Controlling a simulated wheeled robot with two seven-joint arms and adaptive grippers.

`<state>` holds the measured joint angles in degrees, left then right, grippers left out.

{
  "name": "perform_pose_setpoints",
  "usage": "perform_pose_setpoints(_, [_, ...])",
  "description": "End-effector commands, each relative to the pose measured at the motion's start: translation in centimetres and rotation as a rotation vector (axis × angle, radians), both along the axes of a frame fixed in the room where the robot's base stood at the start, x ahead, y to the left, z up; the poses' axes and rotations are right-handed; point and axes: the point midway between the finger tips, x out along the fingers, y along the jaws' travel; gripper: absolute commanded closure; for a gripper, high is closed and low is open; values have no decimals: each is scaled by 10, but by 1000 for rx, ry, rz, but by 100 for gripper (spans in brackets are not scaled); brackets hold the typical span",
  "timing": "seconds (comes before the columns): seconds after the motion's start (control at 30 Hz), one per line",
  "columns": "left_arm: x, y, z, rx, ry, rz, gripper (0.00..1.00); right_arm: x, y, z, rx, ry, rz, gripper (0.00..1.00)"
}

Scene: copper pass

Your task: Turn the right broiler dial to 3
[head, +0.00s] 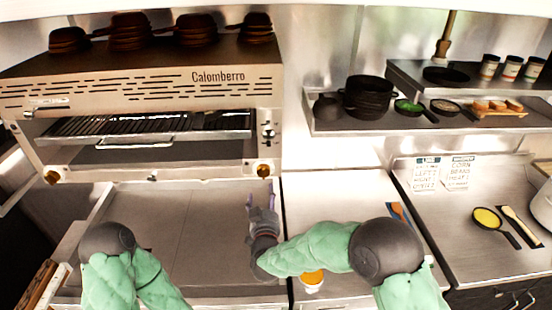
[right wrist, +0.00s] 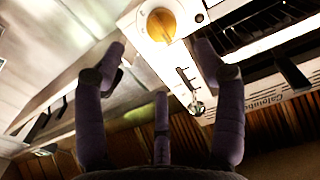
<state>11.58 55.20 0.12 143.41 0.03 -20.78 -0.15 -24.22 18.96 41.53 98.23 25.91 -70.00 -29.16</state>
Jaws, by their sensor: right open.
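The right broiler dial (head: 263,170) is a round brass-coloured knob at the lower right of the broiler front. It also shows large at the top of the right wrist view (right wrist: 161,24); its setting cannot be read. My right gripper (head: 262,203) is below the dial in the head view. In the right wrist view my right gripper (right wrist: 160,52) is open and empty, its purple fingers spread to either side of the dial's line, apart from it. The left broiler dial (head: 51,177) is at the lower left. My left gripper is out of view.
A steel counter (head: 170,215) lies below, mostly clear. A yellow-topped cup (head: 312,280) stands near my right forearm. A shelf (head: 330,125) with pots is to the right.

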Motion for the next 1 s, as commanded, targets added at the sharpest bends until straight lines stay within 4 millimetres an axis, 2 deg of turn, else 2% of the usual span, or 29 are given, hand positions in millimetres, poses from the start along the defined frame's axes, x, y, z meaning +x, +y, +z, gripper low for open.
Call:
perform_pose_setpoints(0.07, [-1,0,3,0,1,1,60,1,1,7,-1,-12,-4,30])
perform_pose_setpoints(0.23, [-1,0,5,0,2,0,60,16,1,6,-1,-12,-5,30])
perform_pose_setpoints(0.7, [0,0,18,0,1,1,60,92,0,7,0,-12,-5,30])
perform_pose_setpoints(1.0, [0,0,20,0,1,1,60,108,1,6,-1,-12,-3,30])
